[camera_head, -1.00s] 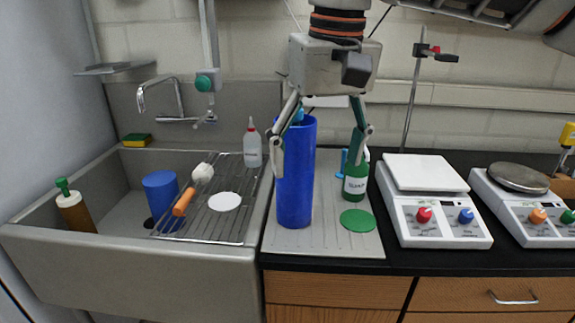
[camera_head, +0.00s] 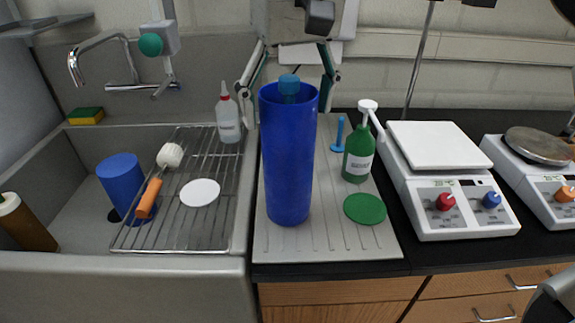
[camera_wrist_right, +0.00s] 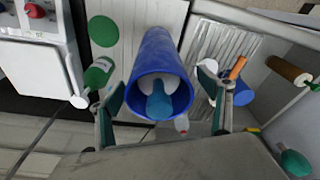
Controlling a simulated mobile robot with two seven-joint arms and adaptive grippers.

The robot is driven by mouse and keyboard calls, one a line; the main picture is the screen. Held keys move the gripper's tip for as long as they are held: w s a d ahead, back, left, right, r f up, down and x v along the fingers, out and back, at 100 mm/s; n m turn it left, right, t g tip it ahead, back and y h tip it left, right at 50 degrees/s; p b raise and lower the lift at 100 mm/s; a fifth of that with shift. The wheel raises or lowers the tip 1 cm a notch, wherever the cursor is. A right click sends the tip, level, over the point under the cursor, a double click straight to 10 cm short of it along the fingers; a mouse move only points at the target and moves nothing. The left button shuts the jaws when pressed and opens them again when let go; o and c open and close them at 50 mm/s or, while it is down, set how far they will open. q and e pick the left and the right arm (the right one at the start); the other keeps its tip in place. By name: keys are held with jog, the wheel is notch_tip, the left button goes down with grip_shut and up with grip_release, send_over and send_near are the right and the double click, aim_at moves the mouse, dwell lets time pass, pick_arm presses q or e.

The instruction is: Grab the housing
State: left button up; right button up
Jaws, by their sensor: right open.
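The housing, which I take to be the tall blue open-topped cylinder (camera_head: 287,165), stands upright on the grey ribbed drainboard. A blue-capped item (camera_head: 289,86) shows in its mouth; the right wrist view shows a white part around it inside. My right gripper (camera_head: 288,105) is open, with one finger on each side of the housing's upper part. In the right wrist view the gripper (camera_wrist_right: 158,85) straddles the cylinder (camera_wrist_right: 160,50) with visible gaps on both sides. Whether a finger touches it I cannot tell. My left gripper is not in view.
A green bottle (camera_head: 358,155), a small blue stand (camera_head: 338,137) and a green disc (camera_head: 365,209) sit to the right. A white bottle (camera_head: 228,114) is close on the left, by the rack (camera_head: 217,224).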

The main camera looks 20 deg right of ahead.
aim_at(288, 161)
jog(key=f, duration=0.2)
jog(key=w+f+b, duration=0.1)
jog(key=f, duration=0.2)
jog(key=shift+d, duration=0.1)
jog(key=shift+r, duration=0.1)
jog(key=c, duration=1.7)
jog(key=shift+c, duration=1.3)
jog(key=shift+r, duration=0.15)
